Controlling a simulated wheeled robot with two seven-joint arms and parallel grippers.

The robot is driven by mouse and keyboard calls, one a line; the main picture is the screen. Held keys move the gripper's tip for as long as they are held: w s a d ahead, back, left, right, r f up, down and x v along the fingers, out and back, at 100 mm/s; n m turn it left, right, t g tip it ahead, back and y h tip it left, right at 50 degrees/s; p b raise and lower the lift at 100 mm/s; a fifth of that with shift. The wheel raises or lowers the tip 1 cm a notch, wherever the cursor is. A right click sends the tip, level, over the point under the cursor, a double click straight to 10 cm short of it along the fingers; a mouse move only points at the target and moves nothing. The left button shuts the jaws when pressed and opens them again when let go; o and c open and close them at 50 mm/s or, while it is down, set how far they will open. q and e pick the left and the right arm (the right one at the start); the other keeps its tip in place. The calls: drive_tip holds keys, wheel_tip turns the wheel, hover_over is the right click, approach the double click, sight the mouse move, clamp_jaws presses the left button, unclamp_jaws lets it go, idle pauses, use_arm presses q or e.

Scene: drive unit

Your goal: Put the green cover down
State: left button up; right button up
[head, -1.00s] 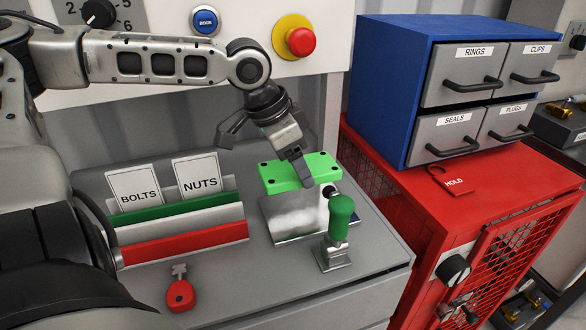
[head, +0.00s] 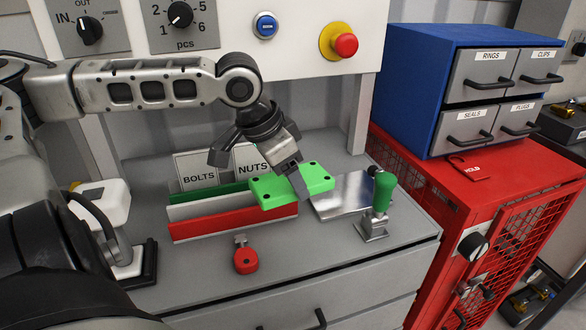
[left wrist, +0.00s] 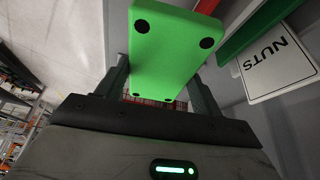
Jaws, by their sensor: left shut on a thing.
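The green cover (head: 319,179) is a flat block with dark holes at its corners. My left gripper (head: 291,176) is shut on it, with a finger on either side in the left wrist view. The cover (left wrist: 165,55) is seen there from one broad face. In the head view the cover is in front of the NUTS card and overlaps the right end of the bins. It appears held above the grey worktop; the gap beneath is hard to judge. A shiny metal plate (head: 343,196) lies just right of it. My right gripper is not in view.
A green-handled clamp (head: 382,192) stands right of the plate. Red, white and green dividers (head: 230,222) with BOLTS and NUTS cards stand left. A red cabinet (head: 440,200) stands right.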

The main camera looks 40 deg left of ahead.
use_arm(q)
drive_tip(key=shift+s+d+n, duration=0.1)
drive_tip(key=shift+s+n, duration=0.1)
drive_tip(key=shift+n, duration=0.1)
drive_tip(key=shift+s, duration=0.15)
drive_tip(key=shift+s+d+f+y, duration=0.15)
drive_tip(key=shift+s+d+y, duration=0.05)
drive_tip(key=shift+s+y, duration=0.1)
drive_tip(key=shift+s+d+n+p, duration=0.2)
drive_tip(key=shift+d+n+p, duration=0.2)
drive_tip(key=shift+d, duration=0.15)
